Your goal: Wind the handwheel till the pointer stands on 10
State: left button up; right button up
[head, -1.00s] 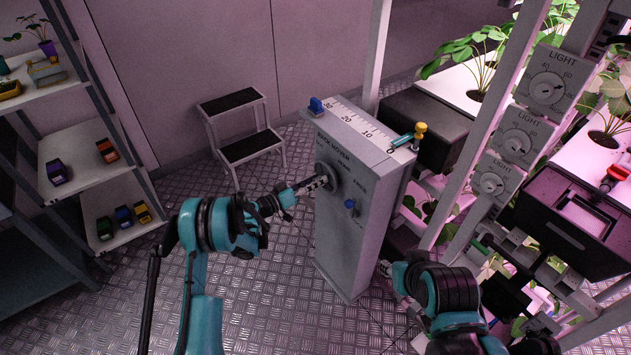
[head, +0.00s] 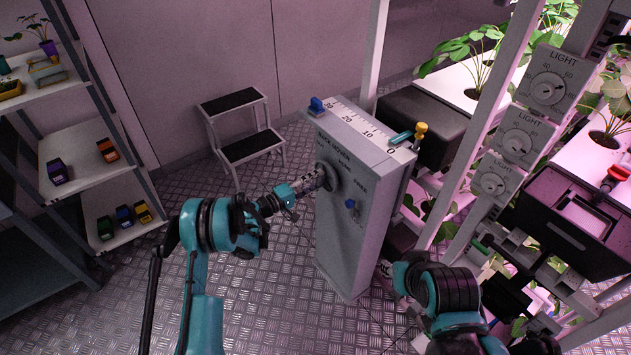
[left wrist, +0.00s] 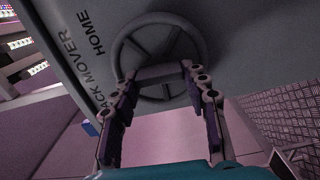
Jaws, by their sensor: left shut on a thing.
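The grey rack mover cabinet (head: 338,235) stands upright in the middle, with a handwheel (head: 332,177) on its front face. In the left wrist view the handwheel (left wrist: 203,45) shows a spoked round rim. My left gripper (head: 318,181) is shut on the near part of the rim; its fingers (left wrist: 160,82) straddle it in the left wrist view. The scale (head: 350,120) on the cabinet top reads from 30 at the far left to 0 at the near right. The teal pointer (head: 401,137) is near the 0 end, slightly toward 10. My right gripper (head: 385,268) is low by the cabinet, mostly hidden.
A blue knob (head: 351,205) is on the cabinet front, below the lettering. Plant racks with light dials (head: 548,88) stand right; a step stool (head: 250,148) stands behind left.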

pick_arm(q)
jog(key=shift+s+d+f+n, duration=0.1)
jog(key=shift+f+n, duration=0.05)
jog(key=shift+n, duration=3.9)
jog(key=shift+s+f+n, duration=0.1)
jog(key=shift+n, duration=3.95)
jog(key=o, duration=1.2)
jog(key=shift+c, duration=0.2)
jog(key=v, duration=1.2)
